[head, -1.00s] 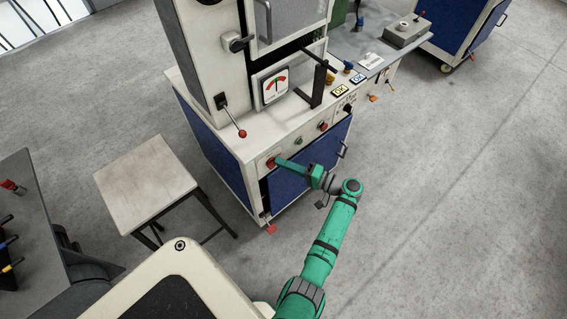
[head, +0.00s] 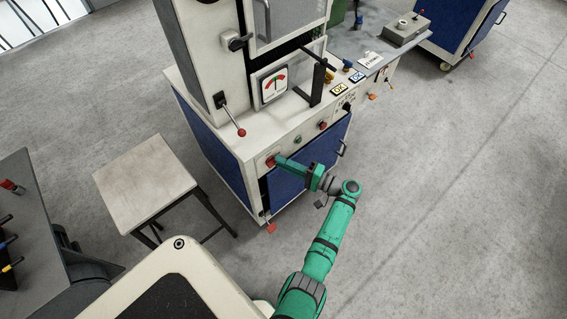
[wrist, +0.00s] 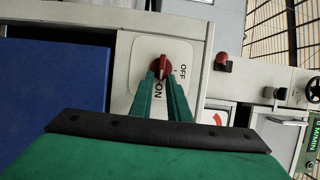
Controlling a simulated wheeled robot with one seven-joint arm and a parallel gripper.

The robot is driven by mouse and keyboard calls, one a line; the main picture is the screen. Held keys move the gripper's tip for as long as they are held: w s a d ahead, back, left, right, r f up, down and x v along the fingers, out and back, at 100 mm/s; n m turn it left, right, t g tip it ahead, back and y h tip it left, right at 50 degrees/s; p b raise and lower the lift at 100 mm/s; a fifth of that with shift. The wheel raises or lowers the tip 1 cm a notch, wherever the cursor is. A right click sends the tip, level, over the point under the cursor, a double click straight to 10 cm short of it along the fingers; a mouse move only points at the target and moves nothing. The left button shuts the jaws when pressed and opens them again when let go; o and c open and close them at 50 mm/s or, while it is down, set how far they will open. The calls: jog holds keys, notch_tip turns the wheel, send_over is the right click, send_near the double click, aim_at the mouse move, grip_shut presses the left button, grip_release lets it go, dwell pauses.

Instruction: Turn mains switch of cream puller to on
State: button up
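The mains switch is a red rotary knob (wrist: 162,66) on a white plate, with OFF printed to its right and ON below it in the wrist view. Its raised handle lies nearly upright in that picture, in line with the ON label. My green gripper (wrist: 161,77) has one finger on each side of the handle, and appears closed on it. In the head view the switch (head: 270,162) shows red on the front panel of the cream puller (head: 222,128), with my gripper (head: 279,161) at it. The contact faces are partly hidden.
A red button (head: 322,125) and a green button (head: 298,140) sit to the right of the switch. A lever with a red ball (head: 241,132) stands above it. A stool (head: 146,176) is at the left. Open floor lies to the right of my arm.

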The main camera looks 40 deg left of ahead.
jog(key=shift+o, duration=0.7)
jog(key=v, duration=1)
jog(key=shift+d, duration=0.4)
